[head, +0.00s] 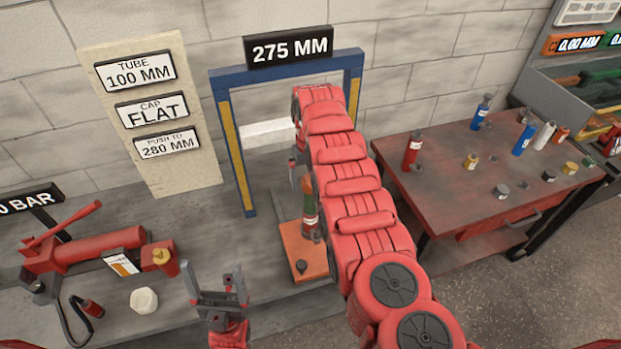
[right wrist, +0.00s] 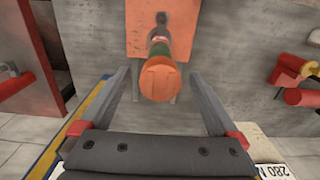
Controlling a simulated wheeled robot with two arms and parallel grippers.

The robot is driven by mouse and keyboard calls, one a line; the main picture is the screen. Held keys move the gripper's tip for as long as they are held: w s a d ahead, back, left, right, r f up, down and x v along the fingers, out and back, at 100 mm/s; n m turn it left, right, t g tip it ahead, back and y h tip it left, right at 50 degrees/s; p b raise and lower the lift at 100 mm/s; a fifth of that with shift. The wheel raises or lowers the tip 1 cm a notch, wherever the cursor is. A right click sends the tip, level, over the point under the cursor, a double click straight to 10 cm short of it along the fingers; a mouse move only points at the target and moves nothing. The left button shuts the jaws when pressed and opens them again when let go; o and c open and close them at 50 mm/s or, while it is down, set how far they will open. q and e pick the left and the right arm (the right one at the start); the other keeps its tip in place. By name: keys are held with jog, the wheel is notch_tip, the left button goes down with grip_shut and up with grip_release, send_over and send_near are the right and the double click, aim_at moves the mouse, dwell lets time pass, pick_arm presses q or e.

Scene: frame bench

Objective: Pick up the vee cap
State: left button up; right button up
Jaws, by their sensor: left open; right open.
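I cannot tell for sure which piece is the vee cap. In the right wrist view an orange cap-like top (right wrist: 160,80) with a faint line across it sits on an upright stack with a green band. The stack (head: 310,210) stands on an orange plate (head: 297,240) in the blue frame. My right gripper (right wrist: 158,73) is open, its fingers on either side of the orange top with gaps visible; in the head view my right arm mostly hides it. My left gripper (head: 222,292) is open and empty over the front of the bench.
The blue frame (head: 220,150) stands around the stack. A red hand pump (head: 90,250) and a pale nut-like piece (head: 143,300) lie on the grey bench at left. A red table (head: 450,200) at right holds bottles and several small caps. A small dark knob (head: 301,266) is on the orange plate.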

grip_shut()
dwell(0.4)
